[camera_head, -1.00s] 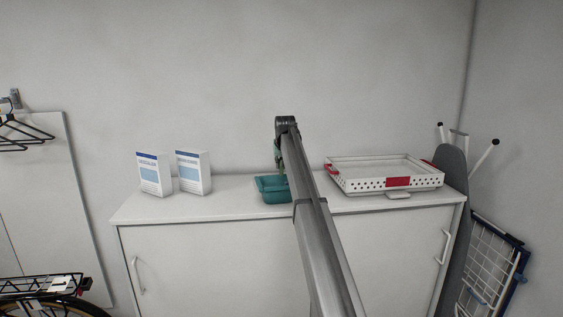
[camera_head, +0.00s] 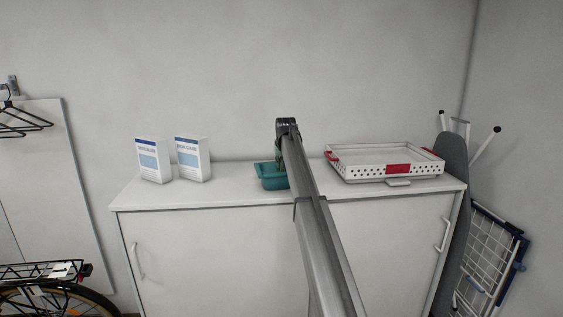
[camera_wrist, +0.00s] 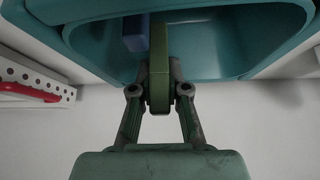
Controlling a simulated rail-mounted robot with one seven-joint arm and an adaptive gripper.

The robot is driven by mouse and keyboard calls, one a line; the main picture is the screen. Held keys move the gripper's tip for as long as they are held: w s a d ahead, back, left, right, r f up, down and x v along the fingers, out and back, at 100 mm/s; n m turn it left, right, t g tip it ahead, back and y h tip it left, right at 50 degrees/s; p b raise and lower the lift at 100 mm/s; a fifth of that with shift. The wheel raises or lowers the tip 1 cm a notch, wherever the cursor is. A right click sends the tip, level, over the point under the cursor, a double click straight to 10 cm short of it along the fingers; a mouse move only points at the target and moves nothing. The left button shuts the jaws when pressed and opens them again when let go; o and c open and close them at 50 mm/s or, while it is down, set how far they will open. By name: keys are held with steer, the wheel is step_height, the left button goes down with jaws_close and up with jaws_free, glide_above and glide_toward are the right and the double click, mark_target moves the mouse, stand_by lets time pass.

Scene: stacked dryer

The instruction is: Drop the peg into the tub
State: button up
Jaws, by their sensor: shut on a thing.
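The teal tub (camera_head: 270,183) stands on the white cabinet top, partly hidden behind my arm. In the wrist view the tub (camera_wrist: 225,60) fills the upper picture, with its inside facing the camera. My gripper (camera_wrist: 159,92) is shut on the green peg (camera_wrist: 159,60), which stands out lengthwise from between the fingertips. The peg's far part overlaps the tub's opening in this view; I cannot tell its height above the floor of the tub. A blue piece (camera_wrist: 135,33) shows inside the tub beside the peg. In the head view my gripper is mostly hidden by the arm.
A white perforated tray (camera_head: 350,172) with red parts lies right of the tub. Two white-and-blue boxes (camera_head: 153,161) (camera_head: 192,160) stand to its left. The cabinet top (camera_head: 228,187) is clear between the boxes and the tub. The wall is close behind.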

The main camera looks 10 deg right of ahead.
steer(key=o, duration=0.8)
steer(key=shift+r, duration=0.1)
steer(key=v, duration=1.2)
